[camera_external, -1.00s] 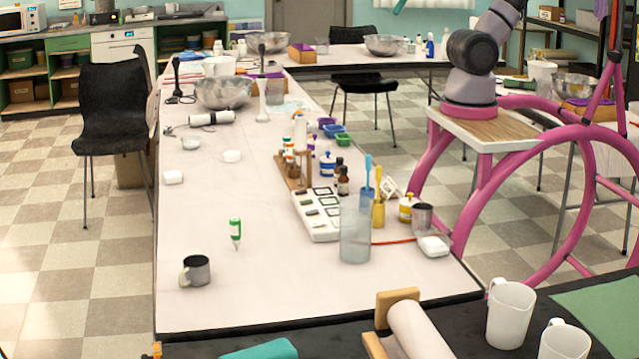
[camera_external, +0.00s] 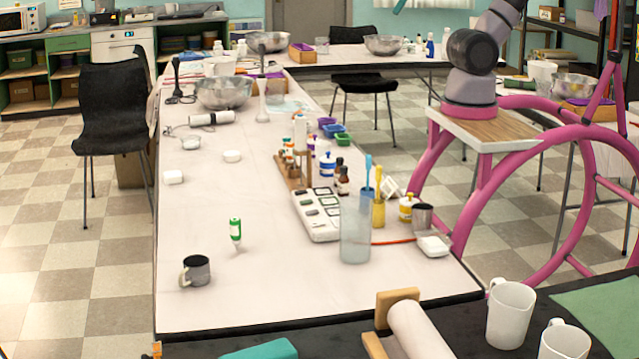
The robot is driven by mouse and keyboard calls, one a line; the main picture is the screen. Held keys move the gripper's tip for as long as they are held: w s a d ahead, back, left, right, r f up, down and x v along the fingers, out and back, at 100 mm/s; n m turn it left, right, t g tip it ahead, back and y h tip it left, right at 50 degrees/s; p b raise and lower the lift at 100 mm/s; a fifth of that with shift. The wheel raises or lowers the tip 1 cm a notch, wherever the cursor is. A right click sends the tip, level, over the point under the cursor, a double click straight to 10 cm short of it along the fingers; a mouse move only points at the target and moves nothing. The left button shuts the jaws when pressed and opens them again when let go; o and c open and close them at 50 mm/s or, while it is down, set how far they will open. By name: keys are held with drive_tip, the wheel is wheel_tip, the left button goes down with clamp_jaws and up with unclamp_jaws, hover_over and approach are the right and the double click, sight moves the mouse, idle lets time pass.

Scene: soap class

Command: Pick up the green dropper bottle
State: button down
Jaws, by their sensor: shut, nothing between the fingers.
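The green dropper bottle (camera_external: 235,230) is a small white bottle with a green label. It is on the white table (camera_external: 200,315), left of the middle, behind and to the right of a dark grey mug. Its narrow tip appears to point toward the near side; I cannot tell whether it stands or lies. Nothing touches it. A grey arm (camera_external: 475,60) on a pink mount rises out of the top of the view at the right. My gripper is not in view.
The grey mug (camera_external: 196,270) is close to the bottle. A white multi-well box (camera_external: 317,214), a clear cylinder (camera_external: 355,240) and several bottles crowd the table's right side. The table around the bottle is mostly clear.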

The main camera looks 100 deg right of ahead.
drive_tip(key=shift+c, duration=2.4)
unclamp_jaws()
